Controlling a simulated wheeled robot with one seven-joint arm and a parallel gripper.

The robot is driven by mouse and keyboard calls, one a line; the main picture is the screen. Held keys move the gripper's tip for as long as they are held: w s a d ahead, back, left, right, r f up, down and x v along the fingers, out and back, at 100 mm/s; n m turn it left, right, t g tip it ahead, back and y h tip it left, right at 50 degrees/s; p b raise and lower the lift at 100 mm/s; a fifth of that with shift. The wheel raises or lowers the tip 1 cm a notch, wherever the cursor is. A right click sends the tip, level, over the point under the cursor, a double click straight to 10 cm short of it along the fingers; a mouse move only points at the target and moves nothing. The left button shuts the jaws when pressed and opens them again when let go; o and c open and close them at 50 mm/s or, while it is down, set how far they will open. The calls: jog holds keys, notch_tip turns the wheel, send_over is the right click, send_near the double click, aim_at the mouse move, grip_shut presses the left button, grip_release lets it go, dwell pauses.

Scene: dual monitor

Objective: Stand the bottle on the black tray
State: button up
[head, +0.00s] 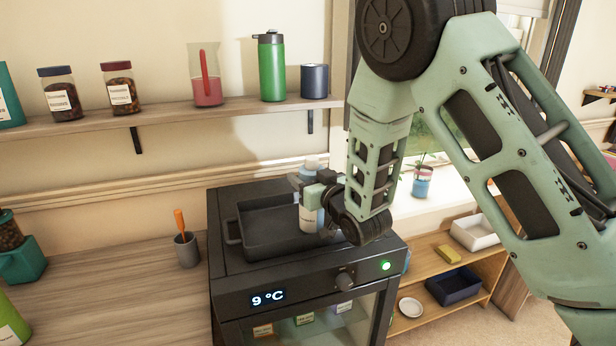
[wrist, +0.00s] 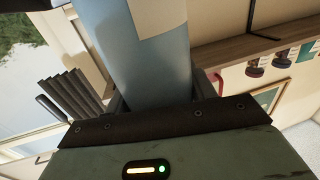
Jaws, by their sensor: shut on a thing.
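A pale blue-white bottle (head: 311,215) with a light cap stands upright at the right part of the black tray (head: 262,246), which lies on top of a dark cooler cabinet. My gripper (head: 311,187) is shut on the bottle at its upper body, reaching in from the right. I cannot tell whether the bottle's base touches the tray floor. In the wrist view the bottle (wrist: 140,65) fills the middle, blue-grey with a beige label, between the fingers.
The cooler (head: 310,279) shows 9 °C, with a knob and green light in front. A grey cup (head: 186,250) with an orange-handled tool stands on the counter to the left. A shelf (head: 230,112) above holds jars, a beaker and a green flask (head: 271,70). The tray's left part is empty.

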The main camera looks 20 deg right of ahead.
jog(key=shift+f, duration=0.15)
jog(key=shift+f, duration=0.15)
jog(key=o, duration=1.3)
jog(key=shift+r, duration=0.3)
jog(key=s+d+b, duration=0.1)
jog(key=s+b, duration=0.1)
jog(key=s, duration=0.5)
jog(key=shift+s+d+f+b, duration=0.15)
jog(key=shift+s+d+b, duration=0.1)
jog(key=shift+b, duration=0.15)
jog(key=shift+w, duration=0.1)
